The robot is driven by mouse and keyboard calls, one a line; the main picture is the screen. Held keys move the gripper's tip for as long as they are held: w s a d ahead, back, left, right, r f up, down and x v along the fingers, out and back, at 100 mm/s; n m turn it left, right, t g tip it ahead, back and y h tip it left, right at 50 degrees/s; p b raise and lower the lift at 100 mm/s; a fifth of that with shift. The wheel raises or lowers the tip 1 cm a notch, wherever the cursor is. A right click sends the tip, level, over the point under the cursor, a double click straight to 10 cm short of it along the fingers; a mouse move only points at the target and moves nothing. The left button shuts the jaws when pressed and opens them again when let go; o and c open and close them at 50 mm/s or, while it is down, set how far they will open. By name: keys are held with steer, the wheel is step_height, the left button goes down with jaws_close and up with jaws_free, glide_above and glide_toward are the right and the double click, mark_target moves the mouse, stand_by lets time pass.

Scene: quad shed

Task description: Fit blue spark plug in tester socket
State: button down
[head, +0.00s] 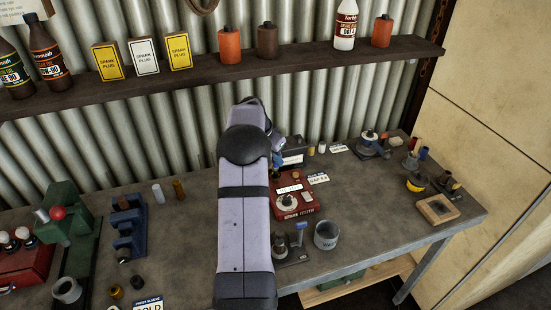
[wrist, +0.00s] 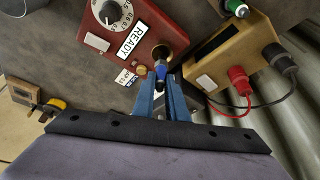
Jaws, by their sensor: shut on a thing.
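My gripper (wrist: 163,85) shows in the wrist view, its two blue fingers shut on the blue spark plug (wrist: 160,71). The plug's blue body stands out past the fingertips. Its far end is close to a round brass-rimmed socket (wrist: 162,52) at the edge of the red tester (wrist: 115,45); I cannot tell whether it touches or is inside. The tester has a dial and a READY label. In the head view the red tester (head: 296,209) stands right of my arm, which hides most of the gripper and the plug.
A tan box (wrist: 222,62) with red and black leads is close beside the socket. In the head view, a grey tin (head: 326,236) stands in front of the tester, with a blue rack (head: 127,228) and green press (head: 65,215) at left. A bottle shelf (head: 200,75) runs above.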

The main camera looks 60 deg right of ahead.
mark_target(275, 167)
steer(key=shift+f+b, duration=1.35)
steer(key=shift+f, duration=0.35)
stand_by(1.0)
stand_by(0.4)
steer(key=c, duration=1.7)
jaws_free()
steer(key=shift+o, duration=0.7)
steer(key=shift+o, duration=1.4)
steer(key=shift+r, duration=0.2)
steer(key=shift+r+p, duration=2.25)
steer(key=shift+r, duration=1.1)
